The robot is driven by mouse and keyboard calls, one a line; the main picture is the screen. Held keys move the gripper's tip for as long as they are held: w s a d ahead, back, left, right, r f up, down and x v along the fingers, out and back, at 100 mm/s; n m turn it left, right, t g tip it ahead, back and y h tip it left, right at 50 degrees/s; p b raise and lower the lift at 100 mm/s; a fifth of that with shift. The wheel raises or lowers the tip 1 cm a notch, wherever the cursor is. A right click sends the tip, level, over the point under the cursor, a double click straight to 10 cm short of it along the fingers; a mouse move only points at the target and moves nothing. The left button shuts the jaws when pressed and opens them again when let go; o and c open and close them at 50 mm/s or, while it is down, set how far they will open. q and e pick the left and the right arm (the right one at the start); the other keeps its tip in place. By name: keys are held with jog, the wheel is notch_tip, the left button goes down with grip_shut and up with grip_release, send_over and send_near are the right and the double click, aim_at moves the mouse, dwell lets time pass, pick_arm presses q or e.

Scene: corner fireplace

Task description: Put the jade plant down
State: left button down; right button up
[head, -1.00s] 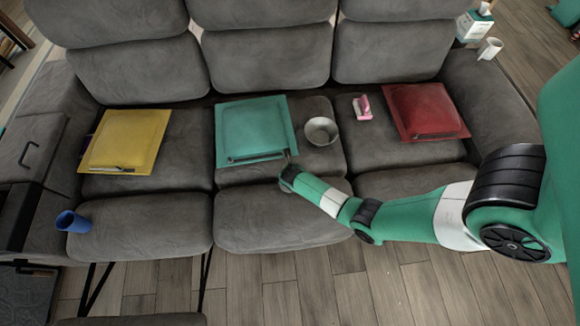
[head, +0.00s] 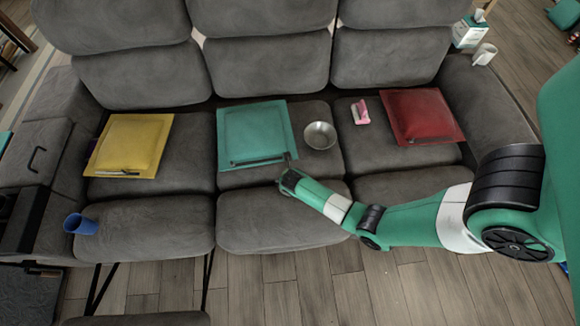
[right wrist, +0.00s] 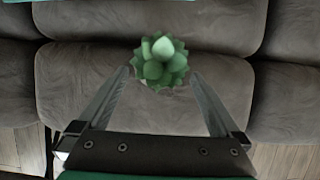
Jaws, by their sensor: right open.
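The jade plant (right wrist: 160,62) is a small rosette of thick green leaves in the right wrist view. It sits between and just beyond the fingertips of my right gripper (right wrist: 160,73), which is open with a gap on either side of the plant. Grey sofa seat cushion (right wrist: 75,90) lies below it; I cannot tell whether the plant's base touches the cushion. In the head view my right arm reaches in to the front of the middle seat, and the plant is not visible there. My left gripper is not in view.
A teal cushion (head: 257,133), metal bowl (head: 320,135), pink item (head: 361,112), red cushion (head: 420,115), yellow cushion (head: 132,145) and blue cup (head: 80,224) are on the sofa. A tissue box (head: 468,30) and white mug (head: 485,54) stand at the right.

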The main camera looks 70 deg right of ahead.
pick_arm(q)
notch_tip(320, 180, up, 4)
jog(key=p, duration=0.3)
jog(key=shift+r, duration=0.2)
pick_arm(e)
jog(key=v, duration=0.7)
